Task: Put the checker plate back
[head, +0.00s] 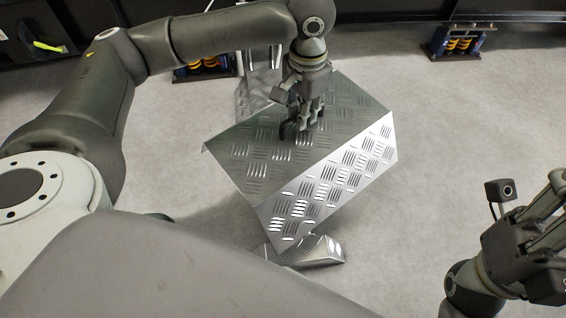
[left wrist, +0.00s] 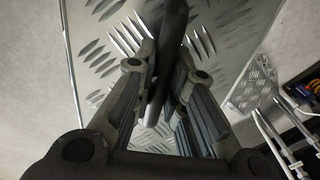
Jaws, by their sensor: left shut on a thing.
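The checker plate (head: 337,178) is a bent silver sheet with a raised tread pattern, and it sits tilted in the middle of the head view. My left gripper (head: 303,128) is shut on a dark handle on the plate's upper face. In the left wrist view the dark handle (left wrist: 168,50) runs between the two fingers (left wrist: 160,95), with the plate (left wrist: 105,40) behind it. My right gripper (head: 540,235) is at the lower right, apart from the plate; its fingertips are not clear.
More tread-patterned metal shows on the floor below the plate (head: 318,252) and behind it (head: 250,98). Blue mounts with orange springs stand at the back left (head: 205,68) and back right (head: 458,42), under dark machinery.

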